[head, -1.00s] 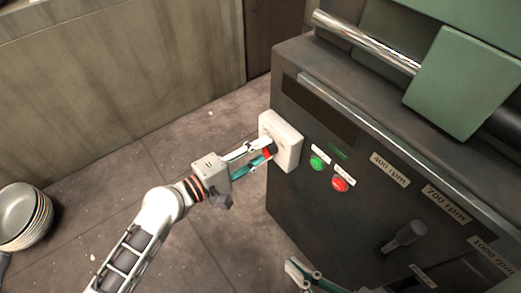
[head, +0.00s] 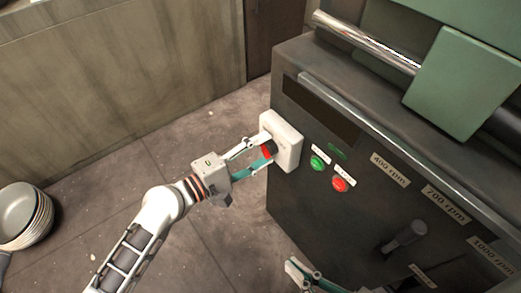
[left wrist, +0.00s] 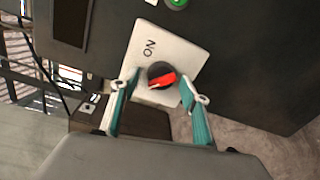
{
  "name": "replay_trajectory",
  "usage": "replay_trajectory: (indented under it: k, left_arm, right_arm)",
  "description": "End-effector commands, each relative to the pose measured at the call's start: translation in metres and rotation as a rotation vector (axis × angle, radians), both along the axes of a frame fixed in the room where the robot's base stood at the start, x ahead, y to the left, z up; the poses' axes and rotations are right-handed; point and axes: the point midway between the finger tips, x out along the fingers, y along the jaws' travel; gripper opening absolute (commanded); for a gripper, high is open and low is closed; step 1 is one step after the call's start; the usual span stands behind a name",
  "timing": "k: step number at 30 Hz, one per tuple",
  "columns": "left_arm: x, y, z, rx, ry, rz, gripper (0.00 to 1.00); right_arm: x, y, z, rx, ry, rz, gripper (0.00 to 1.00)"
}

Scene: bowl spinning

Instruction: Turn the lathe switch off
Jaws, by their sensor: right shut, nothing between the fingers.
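The lathe switch is a black knob with a red pointer (head: 267,152) on a white plate (head: 287,143) at the left corner of the dark lathe cabinet. In the left wrist view, the knob (left wrist: 161,75) sits below the word "ON" on the plate (left wrist: 168,40). The red pointer lies roughly sideways, across the direction to "ON". My left gripper (head: 266,150) is open, with its fingers on either side of the knob. In the left wrist view, gaps show between the knob and both fingers (left wrist: 158,90). My right gripper (head: 302,272) is low near the cabinet's front, shut and empty.
A green button (head: 317,163) and a red button (head: 341,184) are right of the switch plate. A speed lever (head: 404,237) with rpm labels is further right. A stack of bowls (head: 24,217) stands at far left.

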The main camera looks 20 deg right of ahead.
Motion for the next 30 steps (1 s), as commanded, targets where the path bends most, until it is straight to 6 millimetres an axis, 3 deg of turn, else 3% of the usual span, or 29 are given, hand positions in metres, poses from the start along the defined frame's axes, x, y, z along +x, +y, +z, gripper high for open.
replay_trajectory:
  k: [7, 21, 30]
  left_arm:
    - [-0.004, 0.012, 0.0, 0.002, -0.001, 0.002, 0.46]
    - [-0.034, 0.093, 0.006, 0.002, 0.001, 0.001, 0.46]
    - [-0.041, 0.113, 0.009, 0.0, 0.0, 0.0, 0.46]
  right_arm:
    - [-0.001, 0.001, 0.0, 0.002, 0.003, 0.0, 0.0]
    - [0.0, 0.0, 0.0, 0.001, 0.0, 0.0, 0.0]
    - [0.0, 0.0, 0.0, 0.001, 0.0, 0.0, 0.0]
